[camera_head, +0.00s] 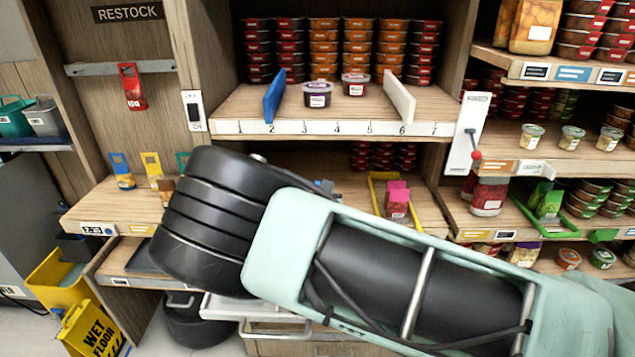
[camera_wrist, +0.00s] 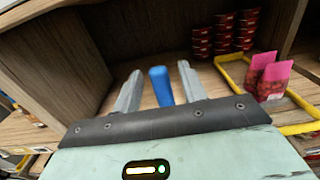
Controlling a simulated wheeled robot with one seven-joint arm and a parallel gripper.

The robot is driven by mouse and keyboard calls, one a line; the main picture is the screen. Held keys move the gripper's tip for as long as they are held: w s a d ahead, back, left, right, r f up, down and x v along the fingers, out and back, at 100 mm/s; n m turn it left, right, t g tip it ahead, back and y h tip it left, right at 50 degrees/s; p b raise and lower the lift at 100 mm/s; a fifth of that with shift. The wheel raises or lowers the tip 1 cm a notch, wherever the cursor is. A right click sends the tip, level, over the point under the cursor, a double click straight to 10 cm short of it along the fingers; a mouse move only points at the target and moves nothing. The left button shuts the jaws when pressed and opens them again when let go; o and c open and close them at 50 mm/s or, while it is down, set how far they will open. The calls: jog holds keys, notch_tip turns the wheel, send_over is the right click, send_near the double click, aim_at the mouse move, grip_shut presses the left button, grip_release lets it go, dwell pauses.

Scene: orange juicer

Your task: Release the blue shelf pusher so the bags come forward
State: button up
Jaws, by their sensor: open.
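In the wrist view, a blue rounded handle (camera_wrist: 161,86), apparently the shelf pusher, stands upright between the two grey fingers of my gripper (camera_wrist: 160,88). My gripper is open, with a visible gap on each side of the handle. What the handle joins lower down is hidden by my gripper. In the head view my arm covers most of this spot; only a small blue and grey bit shows beside it. Pink-topped bags with red contents (camera_head: 397,204) stand in a yellow frame (camera_head: 374,188) to the right; these bags (camera_wrist: 269,80) also show in the wrist view.
Stacked red tubs (camera_wrist: 222,35) stand behind on the same shelf. A wooden side wall (camera_wrist: 62,62) rises on the left in the wrist view. Above, the numbered shelf (camera_head: 420,103) holds a blue divider (camera_head: 274,96), a white divider (camera_head: 399,98) and two jars. A red-knobbed lever (camera_head: 474,143) is at right.

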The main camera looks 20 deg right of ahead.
jog(key=shift+w+d, duration=0.15)
jog(key=shift+w, duration=0.35)
grip_shut()
jog(key=shift+p+v, duration=0.9)
jog(key=shift+v, duration=1.5)
